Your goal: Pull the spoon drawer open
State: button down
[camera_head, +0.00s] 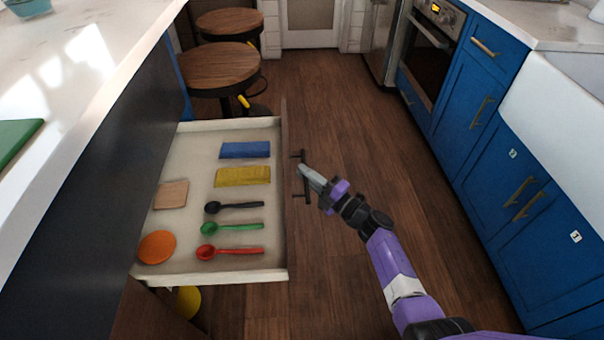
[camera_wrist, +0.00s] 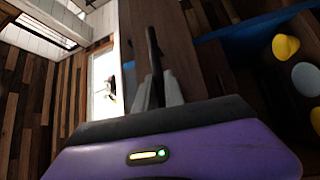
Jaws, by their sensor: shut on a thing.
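The spoon drawer (camera_head: 220,277) stands pulled far out from the dark island on the left. Inside lie a black spoon (camera_head: 234,207), a green spoon (camera_head: 232,227) and a red spoon (camera_head: 230,251). My gripper (camera_head: 304,170) is at the drawer's front, shut on its dark bar handle (camera_head: 307,189). In the wrist view the gripper fingers (camera_wrist: 160,93) close around the handle (camera_wrist: 153,47), in front of the wooden drawer face (camera_wrist: 180,50). The fingers hide the middle of the handle.
Blue cabinets (camera_head: 490,135) line the right. Wooden floor (camera_head: 345,110) between is clear.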

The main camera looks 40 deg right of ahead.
jog(key=shift+f, duration=0.1)
jog(key=c, duration=1.4)
grip_release()
jog(key=shift+c, duration=0.2)
jog(key=s+d+f, duration=0.1)
jog(key=s, duration=0.6)
jog(key=shift+s+p, duration=0.35)
jog(key=shift+p, duration=0.05)
jog(key=shift+d, duration=0.1)
